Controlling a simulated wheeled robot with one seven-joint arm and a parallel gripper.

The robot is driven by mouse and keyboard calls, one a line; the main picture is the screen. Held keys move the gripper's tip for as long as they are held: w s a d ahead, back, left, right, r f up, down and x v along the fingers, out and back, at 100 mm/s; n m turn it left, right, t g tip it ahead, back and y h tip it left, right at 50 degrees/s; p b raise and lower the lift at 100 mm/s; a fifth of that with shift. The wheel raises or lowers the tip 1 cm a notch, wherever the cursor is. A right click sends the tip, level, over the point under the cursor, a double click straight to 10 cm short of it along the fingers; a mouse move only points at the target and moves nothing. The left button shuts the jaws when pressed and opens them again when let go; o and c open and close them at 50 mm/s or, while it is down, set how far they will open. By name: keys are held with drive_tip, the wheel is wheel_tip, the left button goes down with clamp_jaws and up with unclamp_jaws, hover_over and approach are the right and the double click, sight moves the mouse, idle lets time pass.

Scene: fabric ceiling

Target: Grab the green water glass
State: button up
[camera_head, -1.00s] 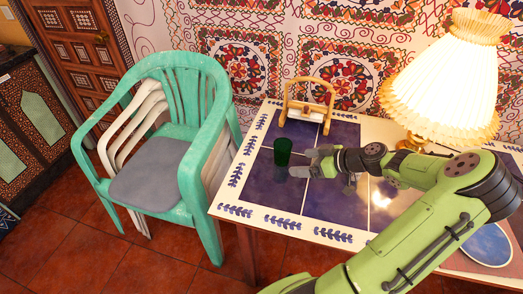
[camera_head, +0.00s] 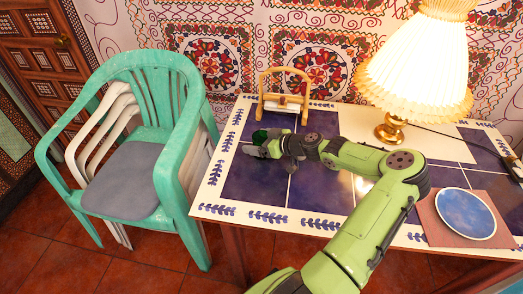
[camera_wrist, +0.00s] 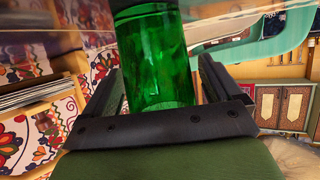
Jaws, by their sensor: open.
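The green water glass (camera_head: 260,137) stands on the blue-tiled table (camera_head: 325,190), near its left side. In the head view my gripper hides most of it. In the wrist view the green glass (camera_wrist: 157,62) is large and lies between the two dark fingers of my gripper (camera_wrist: 160,100). The fingers are open, one on each side of the glass, with a small gap showing at the right. In the head view my gripper (camera_head: 262,146) is low over the table, right at the glass.
A wooden-framed holder (camera_head: 283,100) stands just behind the glass. A lit lamp (camera_head: 418,65) stands at the back right. A blue plate (camera_head: 465,213) lies on a mat at the right. Stacked chairs (camera_head: 135,150) are left of the table. The table's front left is clear.

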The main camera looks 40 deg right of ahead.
drive_tip(key=shift+w+f, duration=0.15)
drive_tip(key=shift+w, duration=0.15)
drive_tip(key=c, duration=1.1)
